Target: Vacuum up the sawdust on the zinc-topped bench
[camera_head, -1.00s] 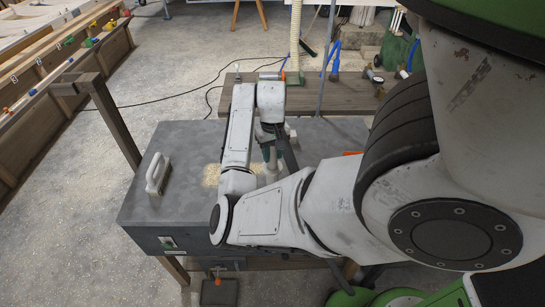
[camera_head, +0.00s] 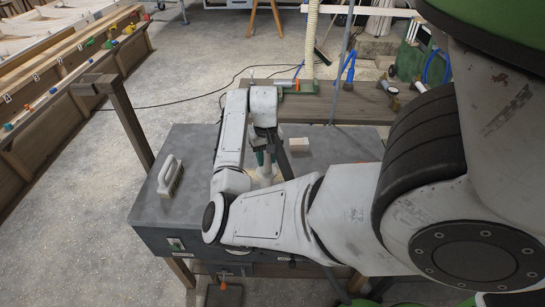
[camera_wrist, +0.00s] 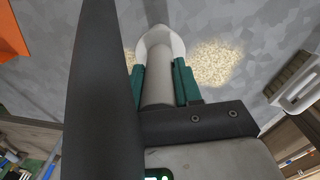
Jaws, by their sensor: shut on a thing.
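The grey zinc-topped bench (camera_head: 200,150) stands below my arm in the head view. My gripper (camera_wrist: 160,85) is shut on the pale grey vacuum nozzle (camera_wrist: 158,85), with its green fingers on both sides of the tube. The nozzle's flared head points at the bench top; I cannot tell whether it touches. Speckled tan sawdust (camera_wrist: 215,63) lies on the zinc to the right of the nozzle in the wrist view, with a little more at its left. In the head view my arm hides most of the sawdust.
A white-handled brush (camera_head: 170,177) lies on the bench's left part; it also shows in the wrist view (camera_wrist: 293,85). An orange object (camera_wrist: 12,38) is at the wrist view's left. A wooden bench (camera_head: 340,103) stands behind.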

